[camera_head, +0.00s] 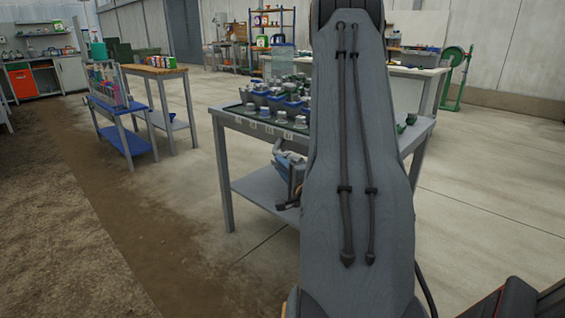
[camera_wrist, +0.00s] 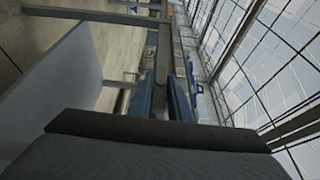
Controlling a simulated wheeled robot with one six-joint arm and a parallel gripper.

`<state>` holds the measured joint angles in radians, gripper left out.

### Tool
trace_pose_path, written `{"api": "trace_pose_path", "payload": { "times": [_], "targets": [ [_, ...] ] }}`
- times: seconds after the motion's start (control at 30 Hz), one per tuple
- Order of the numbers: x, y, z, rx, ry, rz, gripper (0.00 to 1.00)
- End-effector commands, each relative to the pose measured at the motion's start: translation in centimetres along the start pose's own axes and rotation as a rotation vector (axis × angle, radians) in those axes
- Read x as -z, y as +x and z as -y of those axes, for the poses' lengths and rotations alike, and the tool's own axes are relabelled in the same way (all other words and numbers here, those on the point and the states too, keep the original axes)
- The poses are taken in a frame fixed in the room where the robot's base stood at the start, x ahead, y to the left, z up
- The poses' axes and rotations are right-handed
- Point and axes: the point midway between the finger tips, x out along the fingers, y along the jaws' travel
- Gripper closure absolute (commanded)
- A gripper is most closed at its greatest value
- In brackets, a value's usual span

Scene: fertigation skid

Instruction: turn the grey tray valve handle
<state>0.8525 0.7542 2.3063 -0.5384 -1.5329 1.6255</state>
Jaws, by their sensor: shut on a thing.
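My gripper (camera_wrist: 164,80) shows in the wrist view as two blue fingers with a narrow gap between them. It is shut on a narrow grey piece (camera_wrist: 162,92), which I take to be the grey tray valve handle. Its shape and turn angle cannot be made out, since the fingers and the dark wrist body cover much of it. In the head view my grey arm link stands in front of the table's right part. It hides the handle and my fingertips there.
A blue rack (camera_head: 122,108) and a wooden-topped bench (camera_head: 152,72) stand left. Concrete floor is clear in front and at right.

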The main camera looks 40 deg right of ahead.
Motion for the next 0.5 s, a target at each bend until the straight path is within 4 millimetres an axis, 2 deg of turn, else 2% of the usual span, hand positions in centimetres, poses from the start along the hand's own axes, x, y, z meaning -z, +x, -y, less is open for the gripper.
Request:
{"api": "trace_pose_path", "payload": {
  "times": [0.27,0.3,0.33,0.37,0.5],
  "targets": [
    [0.03,-0.01,-0.08,-0.001,0.000,-0.001,1.00],
    [0.02,-0.01,-0.08,-0.001,0.000,-0.001,0.76],
    [0.02,-0.01,-0.08,-0.001,0.000,-0.001,0.71],
    [0.02,-0.01,-0.07,-0.001,0.000,-0.001,0.67],
    [-0.01,0.00,-0.05,0.000,0.000,0.000,0.67]
  ]
}}
